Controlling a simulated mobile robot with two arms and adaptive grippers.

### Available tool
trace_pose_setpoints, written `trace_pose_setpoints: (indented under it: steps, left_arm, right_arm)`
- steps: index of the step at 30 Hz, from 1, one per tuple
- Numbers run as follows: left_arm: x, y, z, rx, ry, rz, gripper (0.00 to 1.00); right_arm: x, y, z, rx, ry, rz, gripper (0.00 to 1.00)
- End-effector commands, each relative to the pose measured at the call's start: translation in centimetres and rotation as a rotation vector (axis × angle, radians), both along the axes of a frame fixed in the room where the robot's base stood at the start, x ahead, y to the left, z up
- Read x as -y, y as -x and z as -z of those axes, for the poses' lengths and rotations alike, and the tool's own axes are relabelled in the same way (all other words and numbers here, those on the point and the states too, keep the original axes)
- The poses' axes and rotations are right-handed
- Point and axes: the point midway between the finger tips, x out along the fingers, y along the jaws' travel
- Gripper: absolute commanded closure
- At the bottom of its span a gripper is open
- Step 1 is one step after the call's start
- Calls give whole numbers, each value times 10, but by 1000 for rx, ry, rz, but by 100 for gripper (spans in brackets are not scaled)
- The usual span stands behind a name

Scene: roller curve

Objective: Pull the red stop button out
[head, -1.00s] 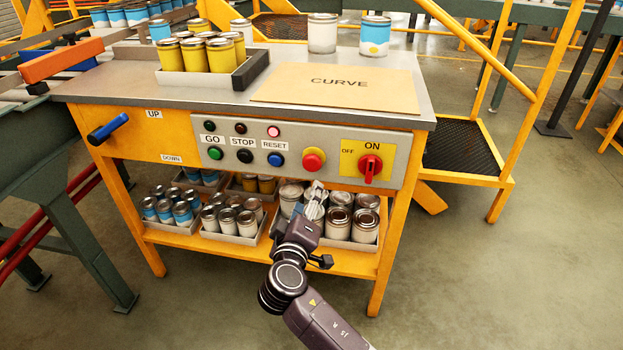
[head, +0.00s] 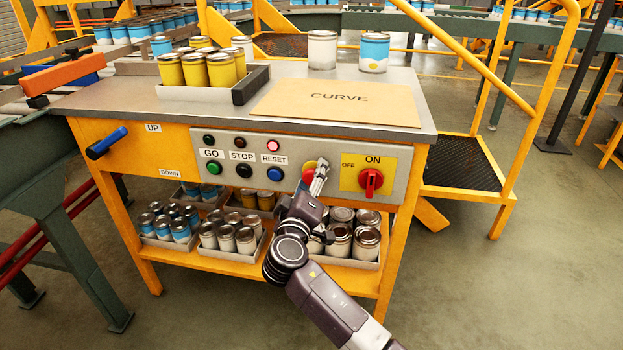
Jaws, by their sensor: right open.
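The red stop button (head: 309,171) sits on a yellow round plate on the grey control panel (head: 214,178), left of the red ON/OFF switch (head: 370,182). My right gripper (head: 320,171) is open, its fingers pointing up in front of the button and covering much of its right side. I cannot tell whether the fingers touch the button or stand around it. My left gripper is not in view.
Green, black and blue buttons and small lamps sit on the panel's left part. A blue-handled lever (head: 107,143) sticks out at the left. Paint cans in trays fill the lower shelf (head: 262,278). A CURVE board (head: 338,103) lies on the table top.

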Motion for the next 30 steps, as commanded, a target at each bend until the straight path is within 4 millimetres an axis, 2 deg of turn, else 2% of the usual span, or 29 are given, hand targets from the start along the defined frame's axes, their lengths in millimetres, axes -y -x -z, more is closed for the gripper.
trace_pose_setpoints:
  steps: [5, 17, 23, 30]
  left_arm:
    - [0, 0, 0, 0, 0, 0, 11]
    - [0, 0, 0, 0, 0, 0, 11]
    - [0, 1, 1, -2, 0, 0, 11]
    - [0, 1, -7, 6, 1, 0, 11]
  right_arm:
    - [0, 0, 0, 0, 0, 0, 52]
    - [0, 0, 0, 1, 0, -1, 96]
    - [-3, 7, 1, 0, -2, -3, 97]
    - [-5, 13, 0, -1, 0, -2, 97]
